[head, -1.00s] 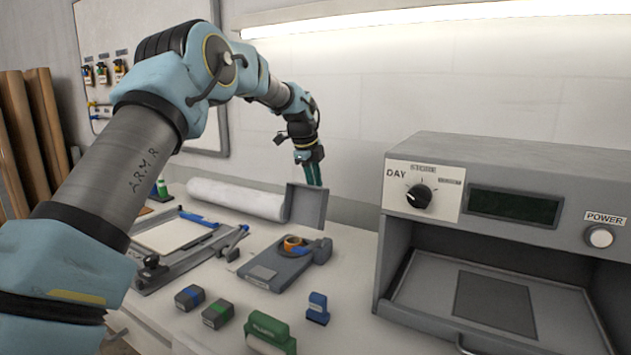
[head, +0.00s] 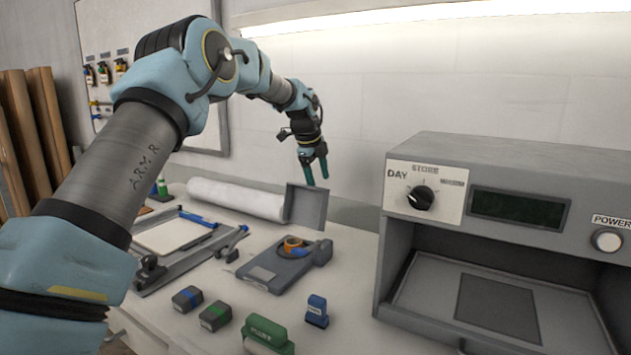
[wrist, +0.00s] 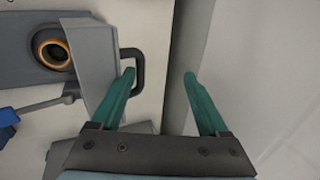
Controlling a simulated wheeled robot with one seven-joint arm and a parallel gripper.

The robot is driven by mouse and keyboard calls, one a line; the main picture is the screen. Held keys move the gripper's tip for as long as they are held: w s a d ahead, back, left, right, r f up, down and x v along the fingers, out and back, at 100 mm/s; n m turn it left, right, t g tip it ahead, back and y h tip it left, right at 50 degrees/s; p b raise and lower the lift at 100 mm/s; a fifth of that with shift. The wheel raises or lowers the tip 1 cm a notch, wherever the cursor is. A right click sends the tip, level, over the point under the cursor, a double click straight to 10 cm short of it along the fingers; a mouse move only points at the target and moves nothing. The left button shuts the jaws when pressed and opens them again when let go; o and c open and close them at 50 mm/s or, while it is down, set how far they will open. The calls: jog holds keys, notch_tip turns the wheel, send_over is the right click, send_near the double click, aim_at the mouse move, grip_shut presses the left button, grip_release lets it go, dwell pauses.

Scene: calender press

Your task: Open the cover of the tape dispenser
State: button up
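The tape dispenser (head: 272,269) is a flat grey unit on the bench with an orange tape roll (head: 292,244) in it. Its grey cover (head: 306,207) stands raised, roughly upright, at the dispenser's back edge. The wrist view shows the cover (wrist: 90,60) tilted beside the roll (wrist: 53,49), with a dark loop handle (wrist: 139,66) on its outer side. My gripper (head: 316,171) is above and behind the cover. Its green fingers are spread, and nothing is seen held between them (wrist: 159,74). The left fingertip overlaps the handle in the wrist view; I cannot tell whether they touch.
A grey light booth (head: 520,185) with a dial stands to the right. A paper trimmer (head: 180,240) lies to the left, and a white roll (head: 235,198) lies behind. Several small stamps, including a green one (head: 267,334), stand in front. The wall is close behind my gripper.

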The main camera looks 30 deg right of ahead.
jog(key=shift+s+d+f, duration=0.15)
jog(key=shift+d+f, duration=0.05)
jog(key=shift+f, duration=0.45)
jog(key=shift+s+d+f, duration=0.1)
jog(key=shift+d+f, duration=0.1)
jog(key=shift+f, duration=0.4)
jog(key=w+b+v, duration=0.1)
jog(key=b+v, duration=0.2)
jog(key=v, duration=1)
jog(key=shift+r, duration=0.2)
jog(key=shift+a, duration=0.15)
jog(key=a+f+n+y, duration=0.1)
jog(key=a+f+n, duration=0.35)
jog(key=a, duration=0.45)
jog(key=s+a+f+n+y, duration=0.1)
jog(key=a+f+n, duration=0.35)
jog(key=a, duration=0.45)
jog(key=a+f+n+y, duration=0.1)
jog(key=a+f+n, duration=0.2)
jog(key=a+n, duration=0.45)
jog(key=s+a+f+n, duration=0.5)
jog(key=s+a, duration=0.3)
jog(key=a, duration=0.3)
jog(key=s+a+f+n, duration=0.5)
jog(key=s+a+n, duration=0.2)
jog(key=s+a, duration=0.2)
jog(key=shift+a+n+g+y, duration=0.3)
jog(key=shift+a+n+y, duration=0.1)
jog(key=shift+a, duration=0.5)
jog(key=shift+s+f, duration=0.1)
